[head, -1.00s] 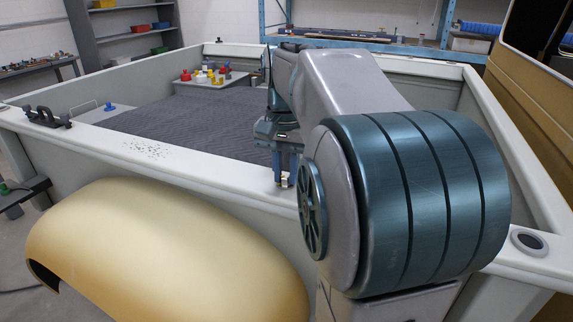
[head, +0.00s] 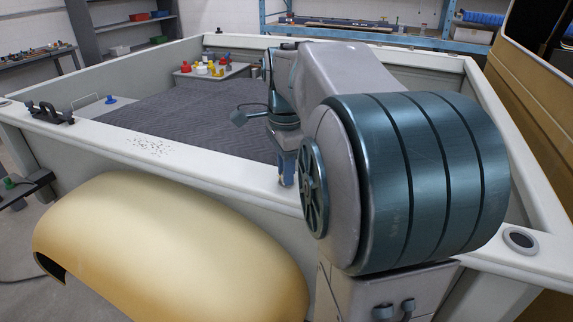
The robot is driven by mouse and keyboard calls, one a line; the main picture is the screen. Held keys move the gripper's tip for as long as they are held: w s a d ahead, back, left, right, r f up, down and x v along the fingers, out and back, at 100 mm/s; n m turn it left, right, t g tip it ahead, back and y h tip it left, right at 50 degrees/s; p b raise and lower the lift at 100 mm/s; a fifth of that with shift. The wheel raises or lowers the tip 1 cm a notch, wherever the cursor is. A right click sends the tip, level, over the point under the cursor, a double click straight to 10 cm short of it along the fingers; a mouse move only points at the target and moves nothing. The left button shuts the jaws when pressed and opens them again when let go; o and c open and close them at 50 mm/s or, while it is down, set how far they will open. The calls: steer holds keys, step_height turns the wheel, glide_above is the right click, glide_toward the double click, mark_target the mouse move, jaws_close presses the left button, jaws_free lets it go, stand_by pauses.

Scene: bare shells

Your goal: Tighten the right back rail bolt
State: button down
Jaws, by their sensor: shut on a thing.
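My gripper (head: 287,181) points straight down at the top of the near pale rail (head: 215,174) of the shell, right of the rail's middle. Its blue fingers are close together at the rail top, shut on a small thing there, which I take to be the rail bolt. The bolt itself is hidden by the fingers, so its height above the rail cannot be told. My arm covers the rail just right of the gripper.
A dark clamp-like fitting (head: 48,113) sits on the rail at left. A tan curved panel (head: 170,240) stands in front. Inside the shell lie a grey ribbed mat (head: 190,112) and a ledge with several coloured knobs (head: 206,68). A round-holed fitting (head: 521,240) is at right.

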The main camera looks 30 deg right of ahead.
steer(key=shift+w+r+m, duration=0.1)
steer(key=shift+m, duration=1.5)
steer(key=shift+p, duration=0.3)
steer(key=c, duration=1.3)
jaws_free()
step_height(320, 180, up, 14)
steer(key=shift+p, duration=0.4)
steer(key=shift+f, duration=0.2)
steer(key=s+a+f+n+t, duration=0.1)
steer(key=s+a+f+n, duration=0.3)
steer(key=f+n, duration=0.3)
steer(key=s+a+f+n+t, duration=0.1)
steer(key=s+a+f+n, duration=0.3)
steer(key=f+n, duration=0.3)
steer(key=s+a+f+n+t, duration=0.1)
steer(key=s+a+f+n, duration=0.3)
steer(key=f+n, duration=0.4)
steer(key=shift+s+n, duration=0.4)
steer(key=shift+s, duration=0.05)
